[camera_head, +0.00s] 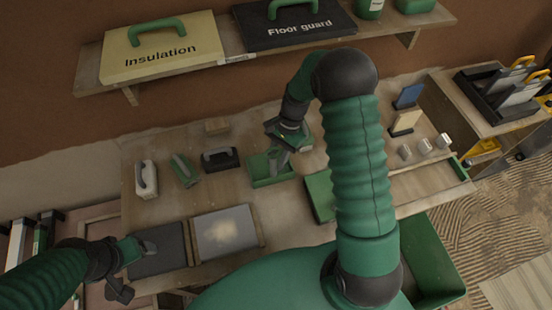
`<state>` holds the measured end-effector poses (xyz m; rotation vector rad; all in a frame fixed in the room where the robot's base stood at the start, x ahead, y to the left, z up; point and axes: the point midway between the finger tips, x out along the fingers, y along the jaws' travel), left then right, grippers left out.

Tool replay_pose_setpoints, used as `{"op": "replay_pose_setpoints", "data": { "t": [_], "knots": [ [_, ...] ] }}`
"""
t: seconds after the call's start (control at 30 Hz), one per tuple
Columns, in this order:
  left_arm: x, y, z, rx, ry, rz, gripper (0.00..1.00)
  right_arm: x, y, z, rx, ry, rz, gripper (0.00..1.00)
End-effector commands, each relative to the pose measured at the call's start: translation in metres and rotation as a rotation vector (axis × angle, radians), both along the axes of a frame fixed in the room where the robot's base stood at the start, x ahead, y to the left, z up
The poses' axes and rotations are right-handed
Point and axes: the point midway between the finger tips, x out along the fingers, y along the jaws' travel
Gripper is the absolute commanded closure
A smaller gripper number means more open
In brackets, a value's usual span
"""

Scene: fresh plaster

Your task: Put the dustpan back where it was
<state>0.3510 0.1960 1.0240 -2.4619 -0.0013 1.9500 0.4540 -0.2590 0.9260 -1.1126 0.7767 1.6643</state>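The green dustpan (262,172) appears to be the shallow green pan with a grey handle, at the middle of the wooden bench. My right arm arches over the bench and its gripper (287,138) points down right at the handle. The fingertips and handle overlap there, so I cannot tell whether the fingers are closed on it. My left gripper (134,268) is at lower left, beside a dark square panel (160,255). Its fingers look spread and empty.
Along the bench (190,205) stand a white-handled block (145,178), a green-handled tool (184,168) and a black block (219,160). A grey panel with a pale patch (226,232) lies in front. Small white cups (424,147) stand at right. A shelf above holds labelled cases (160,50).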

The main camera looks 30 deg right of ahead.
Motion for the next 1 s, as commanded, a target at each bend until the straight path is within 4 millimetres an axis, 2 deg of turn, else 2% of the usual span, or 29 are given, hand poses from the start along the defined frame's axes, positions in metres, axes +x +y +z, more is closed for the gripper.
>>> {"op": "replay_pose_setpoints", "data": {
  "t": [0.03, 0.1, 0.47, 0.57, 0.83, 1.0],
  "knots": [
    [0.0, 0.0, 0.0, 0.0, 0.0, 0.0, 0.23, 0.0, 0.0, 0.0, 0.0, 0.0, 0.0, 0.65],
    [0.0, 0.0, 0.0, 0.0, 0.0, 0.0, 0.23, 0.0, 0.0, 0.0, 0.0, 0.001, 0.0, 0.57],
    [0.0, 0.0, 0.0, 0.0, 0.0, 0.0, 0.23, 0.001, -0.001, 0.007, 0.0, -0.002, 0.001, 0.57],
    [0.0, 0.0, -0.002, 0.0, 0.0, 0.0, 0.23, 0.005, -0.008, 0.022, -0.001, -0.005, -0.001, 0.57],
    [0.0, 0.0, -0.008, 0.0, 0.0, 0.0, 0.23, 0.014, -0.033, 0.086, -0.002, -0.006, 0.0, 0.57],
    [0.0, 0.0, -0.009, 0.0, 0.0, 0.0, 0.23, 0.016, -0.042, 0.109, -0.002, -0.001, 0.001, 0.57]
  ]
}}
